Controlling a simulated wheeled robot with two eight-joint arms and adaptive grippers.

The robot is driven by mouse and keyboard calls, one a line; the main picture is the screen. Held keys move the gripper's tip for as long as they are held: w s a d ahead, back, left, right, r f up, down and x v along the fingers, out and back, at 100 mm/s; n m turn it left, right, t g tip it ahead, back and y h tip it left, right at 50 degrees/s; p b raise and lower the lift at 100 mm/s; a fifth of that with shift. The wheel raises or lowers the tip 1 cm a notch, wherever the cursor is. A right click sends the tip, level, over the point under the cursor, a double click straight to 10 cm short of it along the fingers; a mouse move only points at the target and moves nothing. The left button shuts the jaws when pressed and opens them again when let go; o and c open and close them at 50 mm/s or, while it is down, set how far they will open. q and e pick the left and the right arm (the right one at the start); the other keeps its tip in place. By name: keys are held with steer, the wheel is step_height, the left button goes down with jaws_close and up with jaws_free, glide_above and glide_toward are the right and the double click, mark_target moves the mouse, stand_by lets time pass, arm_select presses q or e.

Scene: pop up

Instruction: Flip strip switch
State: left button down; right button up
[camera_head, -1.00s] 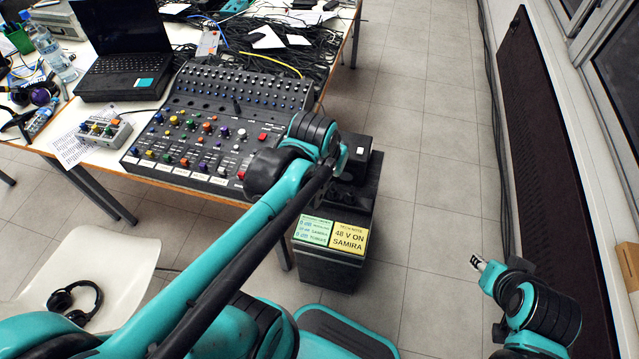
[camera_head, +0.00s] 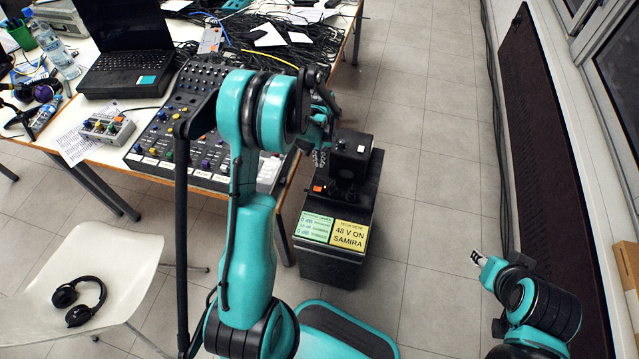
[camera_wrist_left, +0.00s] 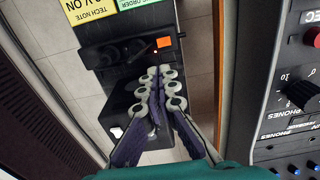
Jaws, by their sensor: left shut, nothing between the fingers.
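A small orange switch (camera_head: 318,187) shows at the left of the top of a black box-like unit (camera_head: 335,260). In the left wrist view the orange switch (camera_wrist_left: 164,42) sits at the end of a dark strip, close beyond my fingertips. My left gripper (camera_head: 322,158) hangs over the unit, near a raised black block (camera_head: 352,150). In the left wrist view its fingers (camera_wrist_left: 158,72) are shut together and empty, apart from the switch in the picture; contact cannot be told. My right gripper (camera_head: 476,257) is over the floor at the right, too small to judge.
A mixing console (camera_head: 205,165) with many knobs stands on the table left of the unit, partly behind my left arm. Green and yellow notes (camera_head: 350,238) are on the unit's front. A white chair (camera_head: 100,265) with headphones (camera_head: 80,300) is at lower left. Floor at right is open.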

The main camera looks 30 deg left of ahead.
mark_target(320, 189)
arm_select(q)
steer(key=shift+a+f, duration=0.15)
steer(key=shift+f, duration=0.2)
step_height(320, 189, down, 14)
steer(key=b, duration=0.6)
